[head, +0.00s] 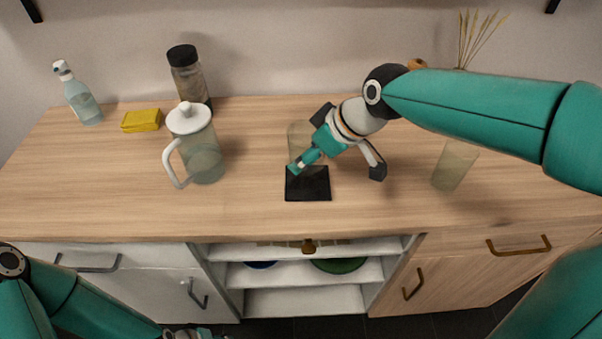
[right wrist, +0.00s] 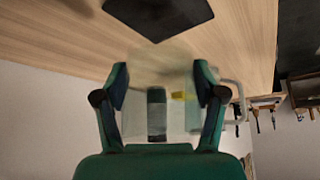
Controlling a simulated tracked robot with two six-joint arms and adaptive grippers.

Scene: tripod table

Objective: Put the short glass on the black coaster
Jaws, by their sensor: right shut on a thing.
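The short glass (head: 297,138) is clear and faint, just behind the black coaster (head: 308,189) in the head view. My right gripper (head: 307,140) is shut around its side, and the fingers and wrist hide part of it. In the right wrist view the see-through glass (right wrist: 160,72) sits between the two fingertips (right wrist: 162,80), and the coaster (right wrist: 160,12) lies beyond it at the top edge. I cannot tell whether the glass touches the counter. The coaster is flat and bare. My left gripper (head: 195,332) barely shows at the bottom edge; its fingers are cut off.
A taller glass (head: 455,166) stands at the right, under my right arm. A lidded pitcher (head: 203,150), a dark-capped bottle (head: 188,76), a yellow sponge (head: 141,121) and a spray bottle (head: 79,97) stand at the left. The counter between pitcher and coaster is clear.

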